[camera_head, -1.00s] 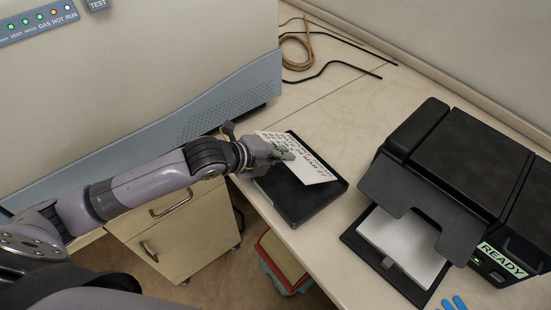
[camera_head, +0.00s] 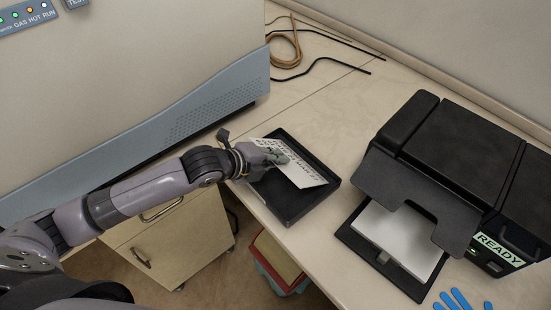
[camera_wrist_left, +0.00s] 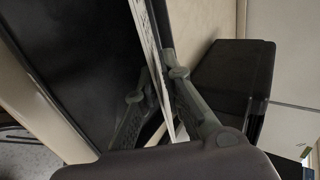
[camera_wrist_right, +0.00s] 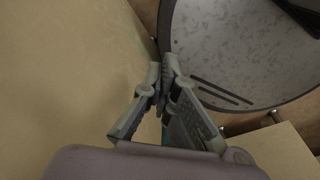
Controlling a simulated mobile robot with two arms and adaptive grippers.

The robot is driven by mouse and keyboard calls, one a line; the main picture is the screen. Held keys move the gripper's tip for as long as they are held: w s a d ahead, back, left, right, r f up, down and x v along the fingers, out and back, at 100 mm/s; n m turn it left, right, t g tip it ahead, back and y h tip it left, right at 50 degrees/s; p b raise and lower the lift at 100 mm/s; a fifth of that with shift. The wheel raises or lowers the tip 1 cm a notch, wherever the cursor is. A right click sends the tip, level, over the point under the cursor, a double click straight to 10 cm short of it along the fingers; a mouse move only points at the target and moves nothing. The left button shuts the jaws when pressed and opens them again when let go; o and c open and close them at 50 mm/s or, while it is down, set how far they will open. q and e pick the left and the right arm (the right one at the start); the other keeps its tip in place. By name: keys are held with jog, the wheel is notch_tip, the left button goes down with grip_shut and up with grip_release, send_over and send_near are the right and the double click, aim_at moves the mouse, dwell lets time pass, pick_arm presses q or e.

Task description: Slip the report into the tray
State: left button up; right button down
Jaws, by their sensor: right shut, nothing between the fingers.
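The report (camera_head: 306,176), a white printed sheet, is tilted over the black tray (camera_head: 288,212) at the middle of the head view. My left gripper (camera_head: 281,158) is shut on the report near its far left end. In the left wrist view the sheet (camera_wrist_left: 147,45) shows nearly edge-on between the two fingertips (camera_wrist_left: 153,92), with the dark tray (camera_wrist_left: 75,65) beside it. Whether the sheet's lower edge touches the tray floor cannot be told. My right gripper (camera_wrist_right: 161,82) is shut and empty in the right wrist view; the head view does not show it.
A black printer (camera_head: 450,165) with a READY display and a stack of white paper (camera_head: 398,240) stands at right. A large instrument (camera_head: 130,90) fills the left. Cables (camera_head: 290,45) lie at the back. A blue glove (camera_head: 458,300) is at the front edge.

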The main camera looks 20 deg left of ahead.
pick_arm(q)
jog(key=o, duration=0.4)
jog(key=shift+s+a, duration=0.1)
jog(key=v, duration=1.2)
dwell(0.6)
